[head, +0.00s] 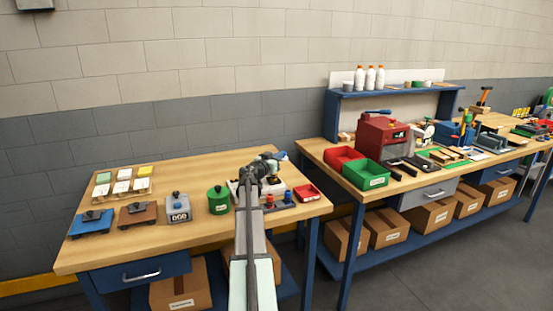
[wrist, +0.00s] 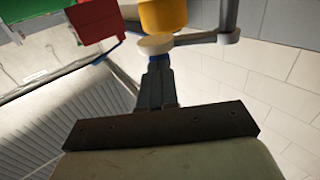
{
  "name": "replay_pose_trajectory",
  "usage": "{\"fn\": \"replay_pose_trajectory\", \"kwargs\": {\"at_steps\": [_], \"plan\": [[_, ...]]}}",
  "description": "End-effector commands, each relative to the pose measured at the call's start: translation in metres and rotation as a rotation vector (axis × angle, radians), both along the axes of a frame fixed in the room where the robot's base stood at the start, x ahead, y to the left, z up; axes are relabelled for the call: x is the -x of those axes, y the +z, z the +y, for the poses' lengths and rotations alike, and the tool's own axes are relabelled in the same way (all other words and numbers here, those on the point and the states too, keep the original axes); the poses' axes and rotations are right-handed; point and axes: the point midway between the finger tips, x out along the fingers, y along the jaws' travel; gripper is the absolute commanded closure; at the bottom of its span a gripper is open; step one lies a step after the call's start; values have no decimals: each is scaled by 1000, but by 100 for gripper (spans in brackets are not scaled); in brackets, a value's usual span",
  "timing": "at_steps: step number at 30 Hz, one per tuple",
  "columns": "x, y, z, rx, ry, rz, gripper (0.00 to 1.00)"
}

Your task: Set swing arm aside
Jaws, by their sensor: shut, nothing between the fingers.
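In the wrist view a grey bar (wrist: 203,38), which looks like the swing arm, runs from a grey post (wrist: 229,20) toward a round cream disc (wrist: 155,44). An orange-yellow cylinder (wrist: 162,14) stands just beyond the disc. My gripper (wrist: 154,72) is shut and empty, its tips close to the disc; I cannot tell whether they touch it. In the head view my gripper (head: 271,160) is over the right part of the left bench, above a pale-based device (head: 285,183). My arm hides most of that device, and the swing arm cannot be made out there.
A grey box (head: 178,207) and several coloured blanks are further left. Red and green bins stand on the right bench.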

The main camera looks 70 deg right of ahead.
Motion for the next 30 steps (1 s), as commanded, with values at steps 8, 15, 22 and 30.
{"fn": "replay_pose_trajectory", "kwargs": {"at_steps": [8,15,22,30], "plan": [[8,0,-11,0,149,0,100],[9,0,-22,0,168,-1,100],[12,0,-32,-1,166,0,100],[15,0,-43,0,290,-1,100]]}}
